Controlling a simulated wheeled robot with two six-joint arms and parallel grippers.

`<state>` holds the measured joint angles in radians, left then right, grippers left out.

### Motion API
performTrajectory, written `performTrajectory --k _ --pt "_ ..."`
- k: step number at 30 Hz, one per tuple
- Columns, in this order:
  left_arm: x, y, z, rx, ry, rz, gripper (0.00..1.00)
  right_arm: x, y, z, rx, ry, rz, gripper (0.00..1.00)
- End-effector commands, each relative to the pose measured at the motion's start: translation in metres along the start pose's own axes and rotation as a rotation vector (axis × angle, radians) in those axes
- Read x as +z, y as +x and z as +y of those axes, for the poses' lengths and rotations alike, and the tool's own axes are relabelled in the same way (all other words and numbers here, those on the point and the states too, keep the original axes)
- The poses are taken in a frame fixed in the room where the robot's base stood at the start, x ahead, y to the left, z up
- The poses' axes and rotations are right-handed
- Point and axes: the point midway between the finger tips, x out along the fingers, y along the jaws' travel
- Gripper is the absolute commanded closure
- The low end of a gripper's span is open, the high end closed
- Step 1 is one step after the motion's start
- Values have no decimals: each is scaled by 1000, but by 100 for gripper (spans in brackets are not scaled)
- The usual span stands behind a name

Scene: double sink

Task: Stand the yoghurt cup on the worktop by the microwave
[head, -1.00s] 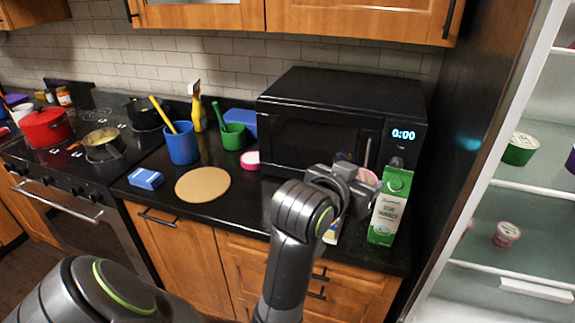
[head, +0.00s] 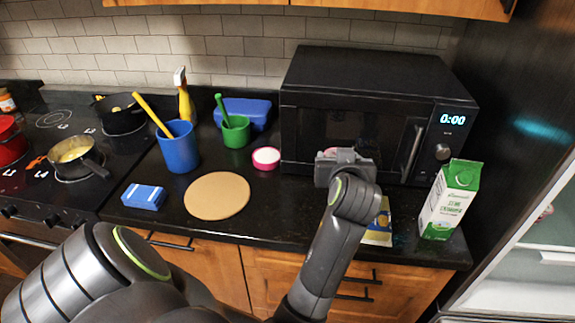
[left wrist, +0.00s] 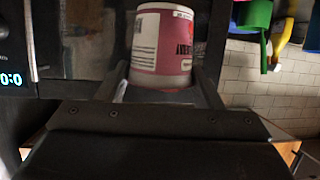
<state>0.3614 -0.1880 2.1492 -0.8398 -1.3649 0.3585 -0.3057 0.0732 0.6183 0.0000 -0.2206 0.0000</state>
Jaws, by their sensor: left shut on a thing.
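The yoghurt cup (left wrist: 163,50) is pink and white with printed labels and sits between the fingers of my left gripper (head: 346,158), which is shut on it. In the head view the gripper mostly hides the cup, at the front of the black microwave (head: 372,72). The cup appears held above the black worktop (head: 285,225); its exact height is unclear. The microwave display also shows at the left of the left wrist view (left wrist: 10,80). My right gripper is not in view.
A pink-rimmed round item (head: 266,157), green cup (head: 236,132), blue cup (head: 178,150), round board (head: 217,195) and blue box (head: 144,197) lie left. The worktop between board and packet is clear.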

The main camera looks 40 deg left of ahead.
Motion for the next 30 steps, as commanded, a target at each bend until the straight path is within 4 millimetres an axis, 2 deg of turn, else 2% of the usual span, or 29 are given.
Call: performTrajectory --k 4,12,21,26,30 --pt "17 20 -17 -207 -69 2 66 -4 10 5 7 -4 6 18" --pt "33 31 -37 -442 -157 4 67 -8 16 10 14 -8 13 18" --pt "79 47 -39 -456 -161 1 67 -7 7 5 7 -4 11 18" --pt "93 53 -38 -455 -163 3 67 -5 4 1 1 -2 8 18" --pt "112 60 -38 -455 -160 2 67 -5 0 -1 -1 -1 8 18"
